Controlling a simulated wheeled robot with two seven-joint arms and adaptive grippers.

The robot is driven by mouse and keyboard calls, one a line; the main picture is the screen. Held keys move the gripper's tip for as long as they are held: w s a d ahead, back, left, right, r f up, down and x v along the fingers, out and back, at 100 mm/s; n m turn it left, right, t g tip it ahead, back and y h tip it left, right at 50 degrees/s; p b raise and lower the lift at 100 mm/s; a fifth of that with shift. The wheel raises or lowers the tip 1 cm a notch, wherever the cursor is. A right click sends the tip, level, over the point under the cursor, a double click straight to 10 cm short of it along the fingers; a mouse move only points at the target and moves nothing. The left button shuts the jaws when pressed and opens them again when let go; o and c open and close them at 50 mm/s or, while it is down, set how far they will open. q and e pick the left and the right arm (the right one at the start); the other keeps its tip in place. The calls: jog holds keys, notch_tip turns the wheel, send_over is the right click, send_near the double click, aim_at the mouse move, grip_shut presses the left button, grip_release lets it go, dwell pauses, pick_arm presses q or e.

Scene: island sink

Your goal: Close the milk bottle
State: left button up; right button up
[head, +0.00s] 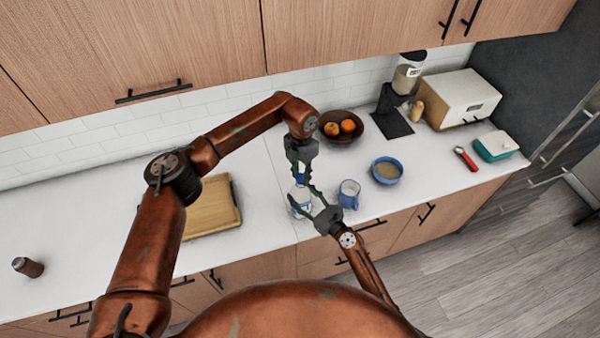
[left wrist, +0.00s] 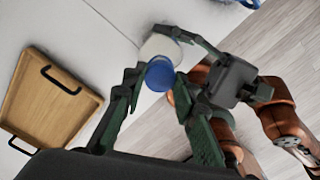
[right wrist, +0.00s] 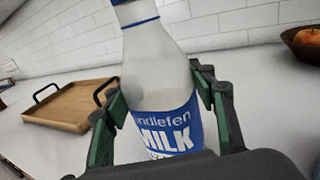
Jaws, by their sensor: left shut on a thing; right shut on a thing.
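The milk bottle (head: 300,202) stands on the white counter near its front edge. The right wrist view shows its clear body and blue "MILK" label (right wrist: 168,128) close up. My right gripper (head: 309,200) is shut on the bottle's body from the side, one finger on each side. My left gripper (head: 301,178) is above the bottle, pointing down. In the left wrist view its fingers are shut on the blue cap (left wrist: 160,75), which lines up over the bottle (left wrist: 160,45). Whether the cap touches the bottle's mouth I cannot tell.
A wooden tray (head: 213,207) lies left of the bottle. A blue mug (head: 349,194) stands close on the right, with a blue bowl (head: 387,171) beyond. A fruit bowl (head: 342,137) is behind. The counter at far left is mostly clear.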

pick_arm(q)
jog(key=shift+f, duration=0.6)
dwell(0.5)
jog(key=m, duration=3.2)
jog(key=shift+m, duration=0.3)
